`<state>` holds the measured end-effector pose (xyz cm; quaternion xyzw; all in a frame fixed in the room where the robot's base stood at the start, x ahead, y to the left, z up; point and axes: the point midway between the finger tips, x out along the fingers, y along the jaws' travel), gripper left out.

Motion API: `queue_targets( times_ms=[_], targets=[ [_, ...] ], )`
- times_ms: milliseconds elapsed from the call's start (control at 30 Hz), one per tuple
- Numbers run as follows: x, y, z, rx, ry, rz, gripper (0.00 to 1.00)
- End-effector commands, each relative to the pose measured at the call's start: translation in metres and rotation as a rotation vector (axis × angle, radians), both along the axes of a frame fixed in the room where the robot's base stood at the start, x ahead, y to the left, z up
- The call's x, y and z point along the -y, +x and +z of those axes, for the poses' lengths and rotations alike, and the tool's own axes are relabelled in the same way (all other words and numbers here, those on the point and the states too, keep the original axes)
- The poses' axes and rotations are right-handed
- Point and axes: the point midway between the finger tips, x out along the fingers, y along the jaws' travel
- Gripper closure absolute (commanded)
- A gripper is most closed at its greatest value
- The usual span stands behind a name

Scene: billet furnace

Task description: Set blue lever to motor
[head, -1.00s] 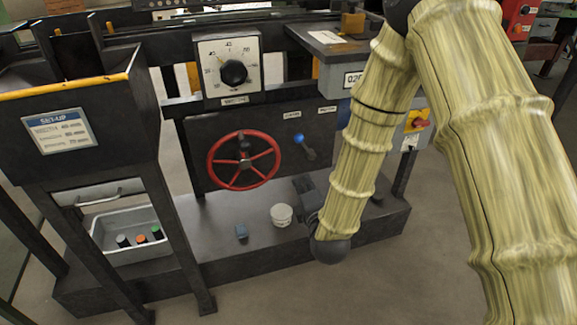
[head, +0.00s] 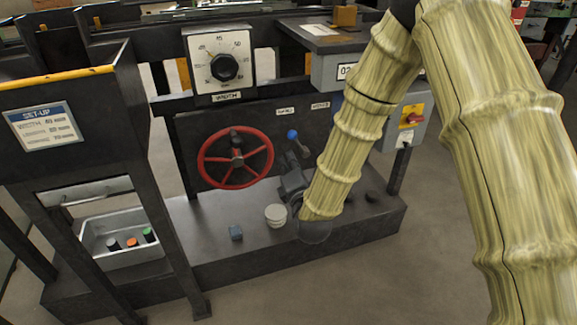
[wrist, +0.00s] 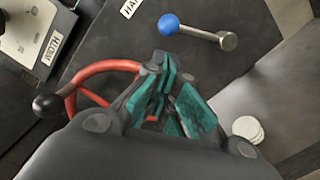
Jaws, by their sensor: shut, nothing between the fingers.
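The blue lever is a metal arm with a blue ball knob (head: 292,134) on the dark panel. Its knob points up and left from its pivot, toward the left of two label plates (head: 285,111); the right plate (head: 320,105) is on the other side. In the wrist view the knob (wrist: 168,24) is above my gripper, by a plate starting "HA" (wrist: 130,8). My gripper (head: 290,174) is just below the lever, apart from it in the wrist view. Its teal-padded fingers (wrist: 174,102) are shut and empty.
A red handwheel (head: 236,158) is close on the left, partly behind my fingers in the wrist view. A white round container (head: 275,215) and blue block (head: 236,232) stand on the base ledge. A grey switch box (head: 405,120) is right of my forearm.

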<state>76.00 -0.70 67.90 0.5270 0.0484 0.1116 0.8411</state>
Motion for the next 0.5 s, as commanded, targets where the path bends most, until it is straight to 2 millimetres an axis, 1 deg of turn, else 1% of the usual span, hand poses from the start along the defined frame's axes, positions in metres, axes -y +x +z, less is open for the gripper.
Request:
queue_targets(
  times_ms=[33, 200, 300, 500],
  targets=[
    [-0.002, 0.009, -0.001, 0.001, 0.002, -0.001, 1.00],
    [-0.008, 0.035, 0.000, 0.001, 0.002, -0.001, 1.00],
    [-0.011, 0.047, 0.001, 0.001, 0.002, 0.000, 1.00],
    [-0.015, 0.061, 0.002, 0.000, 0.001, 0.000, 1.00]
  ],
)
